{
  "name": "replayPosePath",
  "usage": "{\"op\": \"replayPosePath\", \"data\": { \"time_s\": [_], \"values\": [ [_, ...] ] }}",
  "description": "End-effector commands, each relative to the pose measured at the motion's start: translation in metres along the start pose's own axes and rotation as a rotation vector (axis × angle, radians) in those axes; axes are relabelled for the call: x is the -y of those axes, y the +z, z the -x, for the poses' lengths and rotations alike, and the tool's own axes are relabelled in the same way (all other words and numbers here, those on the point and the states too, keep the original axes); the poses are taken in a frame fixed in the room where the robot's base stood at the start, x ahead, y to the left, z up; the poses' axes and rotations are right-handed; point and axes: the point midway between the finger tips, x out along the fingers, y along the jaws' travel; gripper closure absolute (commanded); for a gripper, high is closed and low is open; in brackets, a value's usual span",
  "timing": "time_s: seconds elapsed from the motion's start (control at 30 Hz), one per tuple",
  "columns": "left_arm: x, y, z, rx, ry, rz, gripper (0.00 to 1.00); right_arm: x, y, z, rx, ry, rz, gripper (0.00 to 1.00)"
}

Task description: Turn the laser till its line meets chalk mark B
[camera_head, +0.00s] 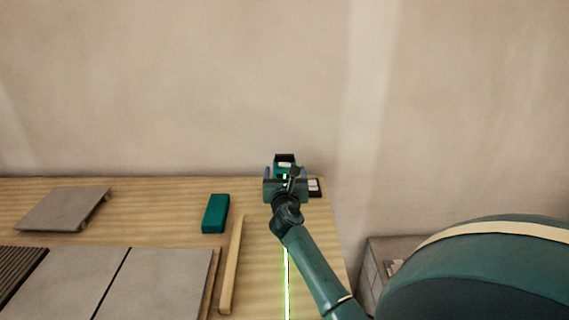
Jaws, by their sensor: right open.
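The laser (285,159) is a small teal device with a dark top at the back right of the wooden table. Its bright green line (287,290) runs from it toward the front edge of the picture. My right gripper (286,172) is at the laser, with its open fingers on either side of it. I cannot tell whether they touch it. My right wrist and forearm hide the laser's lower part and some of the line. I cannot make out chalk mark B. My left gripper is not in view.
A teal block (215,213) and a wooden strip (231,266) lie left of the line. Grey tiles (155,283) lie at the front left, and a tilted grey tile (62,209) lies behind them. A dark and white item (315,187) is right of the laser. The wall (200,90) stands behind.

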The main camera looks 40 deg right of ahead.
Motion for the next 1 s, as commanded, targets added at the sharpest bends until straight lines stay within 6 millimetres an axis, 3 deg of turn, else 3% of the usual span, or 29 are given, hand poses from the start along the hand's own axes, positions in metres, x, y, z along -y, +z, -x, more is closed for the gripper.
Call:
{"op": "replayPosePath", "data": {
  "time_s": [0.1,0.4,0.87,1.0],
  "values": [
    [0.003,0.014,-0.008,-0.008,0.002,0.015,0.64,0.001,-0.004,-0.028,0.004,-0.001,0.002,0.24],
    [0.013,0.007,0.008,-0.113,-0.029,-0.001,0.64,-0.001,-0.004,-0.077,0.003,0.001,0.003,0.24],
    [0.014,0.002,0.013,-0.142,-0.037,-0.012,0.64,0.0,0.0,-0.088,0.001,0.001,0.004,0.24],
    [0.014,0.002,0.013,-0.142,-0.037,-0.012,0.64,0.0,0.0,-0.088,0.001,0.001,0.004,0.35]
  ]
}}
